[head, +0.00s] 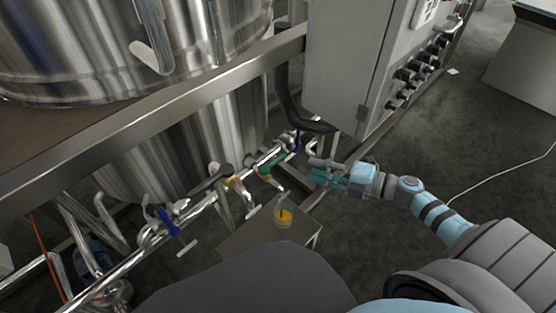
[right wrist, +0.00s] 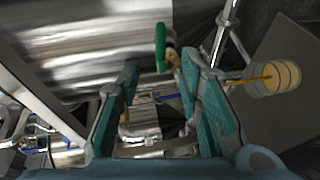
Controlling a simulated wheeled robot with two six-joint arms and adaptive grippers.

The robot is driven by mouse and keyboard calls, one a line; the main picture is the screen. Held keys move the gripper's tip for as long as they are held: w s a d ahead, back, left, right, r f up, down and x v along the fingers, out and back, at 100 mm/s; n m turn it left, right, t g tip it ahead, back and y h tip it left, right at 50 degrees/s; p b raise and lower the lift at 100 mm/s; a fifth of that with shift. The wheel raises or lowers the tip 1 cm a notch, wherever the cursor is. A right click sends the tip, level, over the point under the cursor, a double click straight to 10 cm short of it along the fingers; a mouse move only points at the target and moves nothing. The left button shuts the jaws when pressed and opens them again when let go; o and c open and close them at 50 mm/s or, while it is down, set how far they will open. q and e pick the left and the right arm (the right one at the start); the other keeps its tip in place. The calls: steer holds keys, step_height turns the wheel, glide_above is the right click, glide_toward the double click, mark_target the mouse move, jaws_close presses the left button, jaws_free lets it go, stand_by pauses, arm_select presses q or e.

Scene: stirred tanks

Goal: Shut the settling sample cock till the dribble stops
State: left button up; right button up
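The sample cock has a green handle (head: 271,163) on the pipe line below the tank. The handle also shows upright in the right wrist view (right wrist: 160,47), with a brass-coloured body beside it. A clear cup of orange liquid (head: 284,217) stands below the spout, and it shows at right in the wrist view (right wrist: 277,79). A thin orange stream (right wrist: 250,79) runs from the spout into the cup. My right gripper (head: 318,175) is open and empty, just right of the green handle. In the wrist view the handle appears between and beyond its teal fingertips, apart from them. My left gripper is out of view.
A small stand (head: 258,237) holds the cup. A blue lever (head: 168,221), a black lever (head: 213,178) and another blue handle (head: 297,142) sit along the same pipe. A grey cabinet (head: 345,60) hangs above right. A white cable (head: 500,184) crosses the floor.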

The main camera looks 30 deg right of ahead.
mark_target(281, 160)
steer(key=b+x, duration=0.1)
steer(key=x, duration=1.1)
steer(key=shift+w+f, duration=0.1)
steer(key=shift+c, duration=0.3)
jaws_close()
steer(key=shift+b, duration=0.3)
